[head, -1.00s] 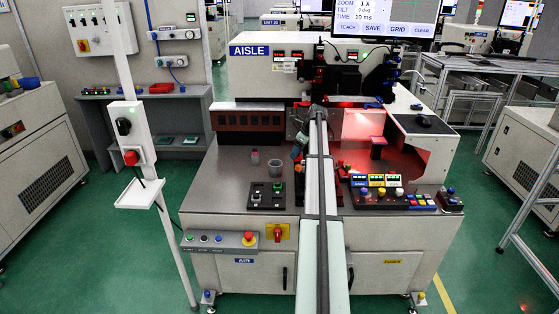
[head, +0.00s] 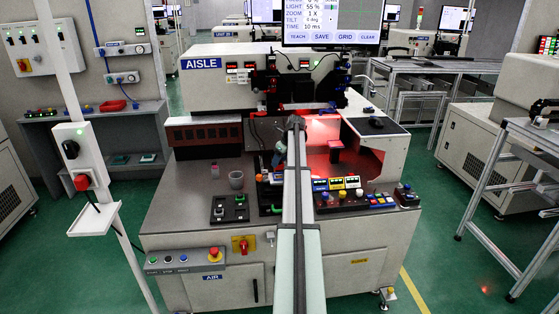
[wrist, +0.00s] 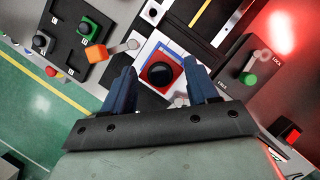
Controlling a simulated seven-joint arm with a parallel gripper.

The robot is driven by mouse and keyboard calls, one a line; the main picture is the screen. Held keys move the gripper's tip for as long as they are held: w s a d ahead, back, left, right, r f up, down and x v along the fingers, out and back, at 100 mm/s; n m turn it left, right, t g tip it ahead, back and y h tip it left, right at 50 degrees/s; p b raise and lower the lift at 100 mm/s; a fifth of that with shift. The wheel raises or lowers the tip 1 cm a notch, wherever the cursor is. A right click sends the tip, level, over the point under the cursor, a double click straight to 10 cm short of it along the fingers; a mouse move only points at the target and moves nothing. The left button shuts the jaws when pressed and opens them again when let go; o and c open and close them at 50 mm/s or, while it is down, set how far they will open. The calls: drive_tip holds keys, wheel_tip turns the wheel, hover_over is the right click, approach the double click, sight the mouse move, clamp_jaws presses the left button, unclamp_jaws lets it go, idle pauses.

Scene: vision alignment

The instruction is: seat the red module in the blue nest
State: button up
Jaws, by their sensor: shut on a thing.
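In the wrist view the red module (wrist: 160,74), a red square with a large round black centre, sits between the two dark blue fingers of my gripper (wrist: 160,68). My gripper is shut on it. The blue nest (wrist: 149,52) shows as a blue border past the module's upper edge, on a white plate. The module overlaps the nest in this view; I cannot tell whether it is down in it or held above it.
In the wrist view an orange-ended lever (wrist: 96,53) lies left of the nest. A lever with a green knob (wrist: 249,78) stands on a marked panel to the right.

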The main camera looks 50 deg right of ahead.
sight(282, 164)
drive_tip(key=shift+f, duration=0.35)
drive_tip(key=shift+f, duration=1.95)
drive_tip(key=o, duration=1.1)
drive_tip(key=shift+o, duration=0.2)
drive_tip(key=v, duration=1.3)
drive_tip(key=shift+s+r, duration=0.15)
drive_tip(key=shift+r, duration=0.2)
